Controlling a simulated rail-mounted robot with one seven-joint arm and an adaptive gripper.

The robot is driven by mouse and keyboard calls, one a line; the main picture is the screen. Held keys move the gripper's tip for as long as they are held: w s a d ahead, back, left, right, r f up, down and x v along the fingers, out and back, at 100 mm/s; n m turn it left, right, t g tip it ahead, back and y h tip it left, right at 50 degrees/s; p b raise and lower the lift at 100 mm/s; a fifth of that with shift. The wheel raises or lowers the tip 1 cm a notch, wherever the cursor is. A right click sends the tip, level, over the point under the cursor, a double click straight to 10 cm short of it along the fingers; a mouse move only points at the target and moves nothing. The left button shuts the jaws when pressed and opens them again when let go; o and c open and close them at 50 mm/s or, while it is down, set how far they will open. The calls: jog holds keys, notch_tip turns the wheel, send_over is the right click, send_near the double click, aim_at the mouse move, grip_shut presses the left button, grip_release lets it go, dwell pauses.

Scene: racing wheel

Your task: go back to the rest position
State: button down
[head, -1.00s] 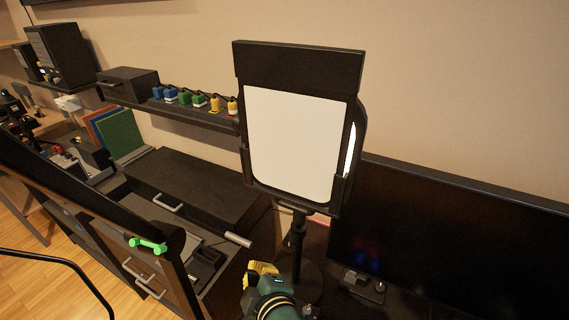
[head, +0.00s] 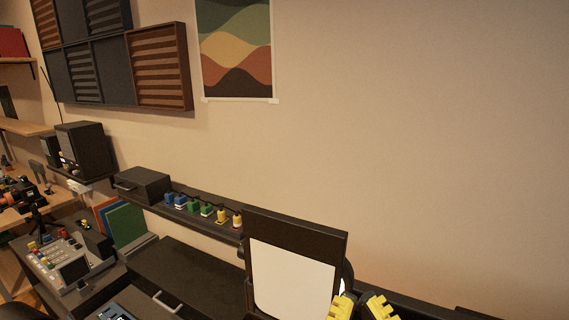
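My gripper (head: 360,301) shows at the bottom edge of the head view, right of centre. Its two yellow ridged fingers point up and stand apart with a gap between them, and I see nothing held in the gap. The rest of the gripper and the arm are below the picture. The fingers overlap the lower right corner of a white panel in a black frame (head: 292,276).
A dark wall shelf (head: 192,209) carries a black drawer box (head: 143,186) and several small coloured blocks. A control desk with buttons (head: 62,262) stands at the lower left. A wavy poster (head: 236,50) hangs above. The wall at right is bare.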

notch_tip(320, 180, up, 23)
jog(key=p, duration=1.9)
jog(key=shift+f, duration=0.2)
